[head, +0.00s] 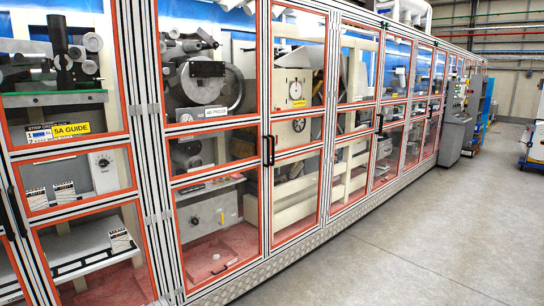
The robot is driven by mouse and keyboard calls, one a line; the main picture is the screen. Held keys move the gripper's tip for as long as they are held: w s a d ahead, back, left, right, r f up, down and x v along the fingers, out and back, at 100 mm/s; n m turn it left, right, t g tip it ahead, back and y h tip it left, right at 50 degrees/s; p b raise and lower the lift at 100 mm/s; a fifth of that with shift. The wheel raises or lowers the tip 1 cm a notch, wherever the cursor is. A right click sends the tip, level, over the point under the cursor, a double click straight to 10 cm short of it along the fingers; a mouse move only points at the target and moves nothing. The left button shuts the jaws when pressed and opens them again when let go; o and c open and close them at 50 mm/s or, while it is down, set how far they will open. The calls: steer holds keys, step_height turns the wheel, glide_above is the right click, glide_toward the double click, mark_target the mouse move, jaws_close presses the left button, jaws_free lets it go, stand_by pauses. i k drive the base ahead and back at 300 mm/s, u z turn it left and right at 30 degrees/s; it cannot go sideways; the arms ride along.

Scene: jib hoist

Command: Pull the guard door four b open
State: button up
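A tall guard door (215,178) with an orange-edged frame and clear panes stands left of the middle in the head view. The door looks shut. Two black upright pull handles (268,150) sit side by side at its right edge, where it meets the neighbouring door (297,120). The handle on the left of the pair appears to belong to the labelled door. My gripper is not in view.
Another guard door at the left carries a yellow 5A GUIDE label (71,129). The long guarded machine runs away to the right above a metal plinth (330,228). The grey floor (430,220) in front is clear. A grey control cabinet (453,135) stands farther back.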

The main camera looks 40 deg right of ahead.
mark_target(164, 131)
steer(key=k, duration=0.45)
steer(key=z, duration=0.35)
steer(key=i, duration=0.75)
steer(key=z, duration=1.15)
steer(key=i, duration=2)
steer(key=u, duration=0.3)
